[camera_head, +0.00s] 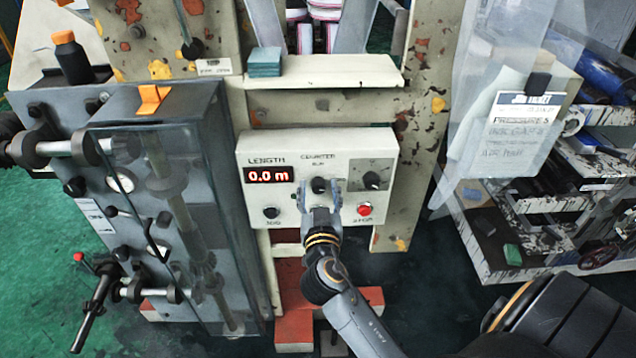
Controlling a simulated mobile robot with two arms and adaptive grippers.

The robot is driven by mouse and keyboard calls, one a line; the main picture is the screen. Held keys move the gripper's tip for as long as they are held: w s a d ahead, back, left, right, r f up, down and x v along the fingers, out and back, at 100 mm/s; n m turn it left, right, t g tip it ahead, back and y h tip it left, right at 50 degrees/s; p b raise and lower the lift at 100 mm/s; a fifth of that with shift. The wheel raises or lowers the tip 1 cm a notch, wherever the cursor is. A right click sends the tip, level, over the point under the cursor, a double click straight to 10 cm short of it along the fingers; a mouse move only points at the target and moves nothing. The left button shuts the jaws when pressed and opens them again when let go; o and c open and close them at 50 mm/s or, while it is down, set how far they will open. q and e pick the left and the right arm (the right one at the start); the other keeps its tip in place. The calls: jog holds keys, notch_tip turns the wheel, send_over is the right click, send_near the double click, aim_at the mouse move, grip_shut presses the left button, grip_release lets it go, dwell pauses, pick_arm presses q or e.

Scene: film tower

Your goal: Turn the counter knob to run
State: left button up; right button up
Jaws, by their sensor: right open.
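The counter panel (246,205) is a pale box on the machine frame, with a red display (269,175) reading 0.0 m under the word LENGTH. The black counter knob (319,184) sits in the middle of the panel, below the labels COUNTER and what looks like RUN. My right gripper (319,191) is open in front of the panel, one finger on each side of the knob and just below it. I cannot tell whether the fingers touch the knob. The gripper hides the panel below the knob. My left gripper is not in view.
A red button (364,210) sits close to the right of the gripper, and a black knob (271,212) to the left. Another dial (372,179) is at upper right. A shelf (330,73) with teal blocks (265,60) juts out above. A clear-covered grey cabinet (215,150) stands left.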

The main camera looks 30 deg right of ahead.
jog(key=shift+s+r, duration=0.1)
jog(key=shift+s, duration=0.05)
jog(key=shift+a, duration=0.1)
jog(key=shift+c, duration=1.3)
grip_shut()
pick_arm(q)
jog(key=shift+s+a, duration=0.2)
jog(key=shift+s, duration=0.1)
